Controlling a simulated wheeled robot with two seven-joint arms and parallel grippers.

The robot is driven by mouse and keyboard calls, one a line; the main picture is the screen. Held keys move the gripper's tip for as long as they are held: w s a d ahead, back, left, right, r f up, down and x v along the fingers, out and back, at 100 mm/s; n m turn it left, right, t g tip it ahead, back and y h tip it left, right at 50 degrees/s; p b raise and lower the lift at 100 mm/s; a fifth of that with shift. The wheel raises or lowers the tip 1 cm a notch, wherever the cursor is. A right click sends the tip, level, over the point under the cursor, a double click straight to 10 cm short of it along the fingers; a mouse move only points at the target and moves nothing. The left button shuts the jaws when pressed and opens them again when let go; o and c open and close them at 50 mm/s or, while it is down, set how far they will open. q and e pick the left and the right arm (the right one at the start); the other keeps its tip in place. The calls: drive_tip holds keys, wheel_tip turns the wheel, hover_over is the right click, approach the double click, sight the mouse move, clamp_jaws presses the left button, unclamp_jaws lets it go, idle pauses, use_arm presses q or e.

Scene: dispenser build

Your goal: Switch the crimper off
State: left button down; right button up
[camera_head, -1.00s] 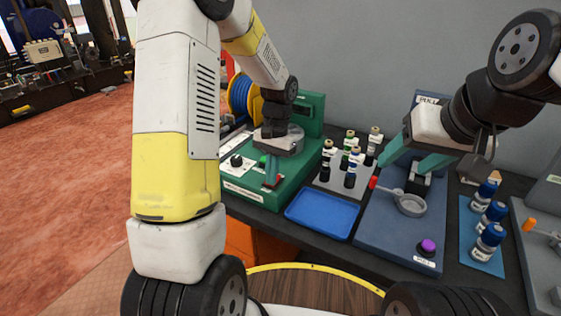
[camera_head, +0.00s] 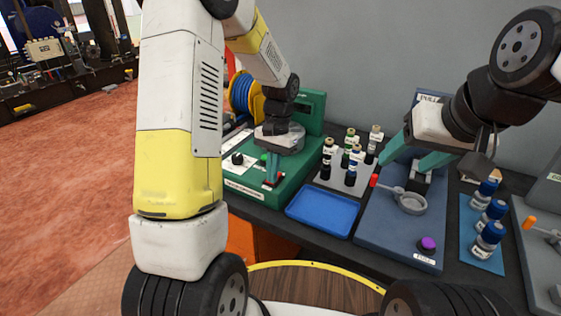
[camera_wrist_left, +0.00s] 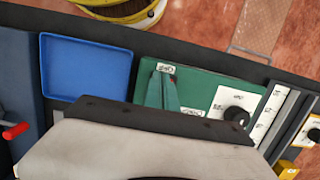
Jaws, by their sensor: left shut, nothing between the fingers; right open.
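The green machine (camera_head: 290,186), which I take to be the crimper, stands on the dark bench left of the blue tray. It has a dark knob (camera_head: 237,158), a green button (camera_head: 264,158) and a small red part (camera_head: 281,179) near its front edge. My left gripper (camera_head: 271,183) is shut and empty, its teal fingertips low over the front right of the machine, beside the red part. In the left wrist view the fingertips (camera_wrist_left: 163,76) partly hide the red part (camera_wrist_left: 173,80); I cannot tell whether they touch. My right gripper (camera_head: 415,160) is open over the blue-grey station.
The blue tray (camera_head: 322,211) looks empty. Several bottles stand on a grey rack (camera_head: 329,176) behind it. The blue-grey station (camera_head: 385,235) has a purple button (camera_head: 427,244) and a red-tipped lever (camera_head: 374,181). Blue-capped bottles (camera_head: 488,232) stand at the right.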

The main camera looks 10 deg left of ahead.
use_arm(q)
drive_tip(key=s+a+r, duration=0.1)
drive_tip(key=s+r, duration=0.2)
drive_tip(key=r, duration=1.1)
drive_tip(key=s+r+n+t+h, duration=0.1)
drive_tip(key=s+r+t, duration=0.2)
drive_tip(key=s, duration=0.4)
drive_tip(key=s+r+n+t+h, duration=0.2)
drive_tip(key=s+t, duration=0.3)
drive_tip(key=s, duration=0.3)
drive_tip(key=shift+s+r, duration=0.2)
drive_tip(key=shift+r, duration=0.7)
